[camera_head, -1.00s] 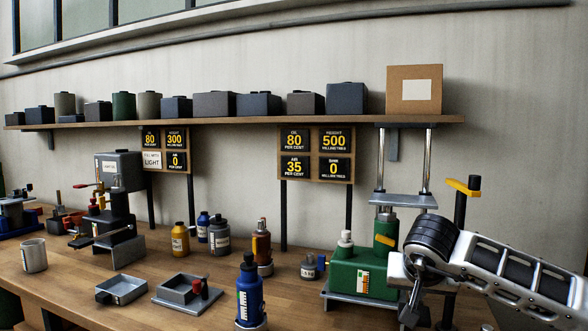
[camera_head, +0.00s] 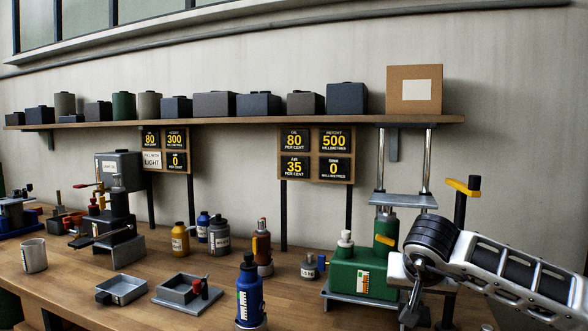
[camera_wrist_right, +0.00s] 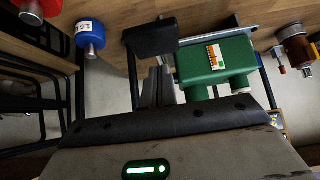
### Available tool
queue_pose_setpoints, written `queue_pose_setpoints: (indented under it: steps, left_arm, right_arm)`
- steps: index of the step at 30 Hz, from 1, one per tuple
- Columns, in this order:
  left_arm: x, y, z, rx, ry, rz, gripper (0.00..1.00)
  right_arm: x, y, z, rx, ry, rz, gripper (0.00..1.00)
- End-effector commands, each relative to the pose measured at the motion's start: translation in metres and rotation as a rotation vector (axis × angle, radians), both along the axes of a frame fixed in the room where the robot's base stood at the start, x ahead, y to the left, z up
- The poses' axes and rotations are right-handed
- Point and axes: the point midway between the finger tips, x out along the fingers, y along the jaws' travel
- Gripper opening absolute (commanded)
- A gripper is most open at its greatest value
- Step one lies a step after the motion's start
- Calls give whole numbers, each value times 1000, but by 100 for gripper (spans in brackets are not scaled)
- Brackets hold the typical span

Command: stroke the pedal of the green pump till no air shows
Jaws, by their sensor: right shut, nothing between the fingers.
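The green pump (camera_head: 350,275) stands on a grey base plate at the right of the bench, with a striped level label on its front. It also shows in the wrist view (camera_wrist_right: 215,62). A black pad on a bar (camera_wrist_right: 150,38), which looks like the pedal, is beside it in the wrist view. My right gripper (camera_wrist_right: 157,88) is shut and empty, just below this pad in that picture; I cannot tell whether they touch. In the head view my right gripper (camera_head: 412,305) hides part of the pump's right side. The right-hand sign board (camera_head: 316,154) reads air 35 percent, oil 80 percent, sink 0.
A black post with a yellow handle (camera_head: 462,187) stands behind my right arm. A blue bottle (camera_head: 249,293), a small grey bottle (camera_head: 309,267) and a brown-orange bottle (camera_head: 262,247) stand left of the pump. Grey trays (camera_head: 122,290) and a dark press (camera_head: 119,210) are farther left.

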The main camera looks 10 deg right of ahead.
Motion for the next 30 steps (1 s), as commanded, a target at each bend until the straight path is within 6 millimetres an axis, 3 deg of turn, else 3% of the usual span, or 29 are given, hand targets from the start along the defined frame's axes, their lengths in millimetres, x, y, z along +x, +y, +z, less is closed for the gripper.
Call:
queue_pose_setpoints:
  steps: [30]
  left_arm:
    - [3,-1,-27,-2,-7,0,36]
  right_arm:
    - [-1,0,-38,0,4,-1,0]
